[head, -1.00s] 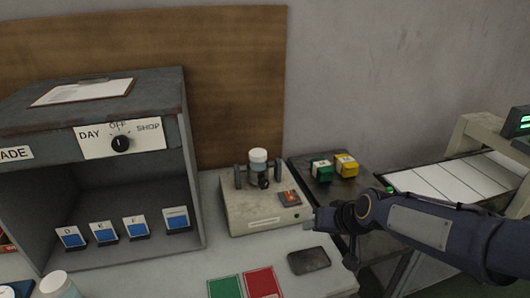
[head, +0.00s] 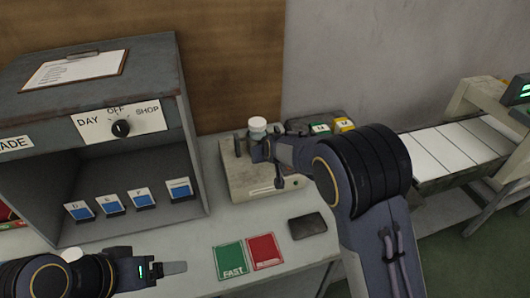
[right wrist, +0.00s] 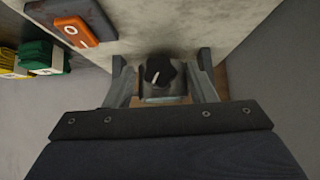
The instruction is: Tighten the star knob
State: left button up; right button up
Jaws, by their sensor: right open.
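The star knob (right wrist: 158,70) is black with a white mark and shows between my right fingers in the right wrist view. In the head view it is hidden behind my right gripper (head: 264,152). That gripper (right wrist: 162,76) is open, with a finger on each side of the knob and gaps visible between. The knob belongs to a beige bench device (head: 238,184), which carries a white-capped jar (head: 257,127) between grey posts. My left gripper (head: 160,269) is at the lower left over the bench, seen side-on; its opening does not show clearly.
An orange switch (right wrist: 84,20) sits beside the knob. Green and yellow blocks (head: 343,125) stand on a dark tray to the right. A dark flat pad (head: 307,226), green card (head: 230,261) and red card (head: 265,251) lie in front. A grey cabinet (head: 95,75) stands left.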

jog(key=shift+w+f, duration=0.15)
jog(key=shift+c, duration=0.4)
jog(key=c, duration=0.9)
jog(key=shift+d+f+b, duration=0.1)
jog(key=shift+f+b, duration=0.05)
jog(key=shift+b, duration=0.45)
jog(key=y+b, duration=0.1)
jog(key=b, duration=0.2)
jog(key=m+y+b, duration=0.1)
jog(key=b, duration=0.2)
jog(key=m+g+y+b, duration=0.1)
jog(key=y+b, duration=0.1)
jog(key=b, duration=0.2)
jog(key=shift+w+d+f, duration=0.1)
jog(key=shift+d+f, duration=0.15)
jog(key=shift+d, duration=0.05)
jog(key=shift+r+m+y+b, duration=0.25)
jog(key=shift+m+y+b, duration=0.15)
jog(key=shift+y+b, duration=0.55)
jog(key=o, duration=1)
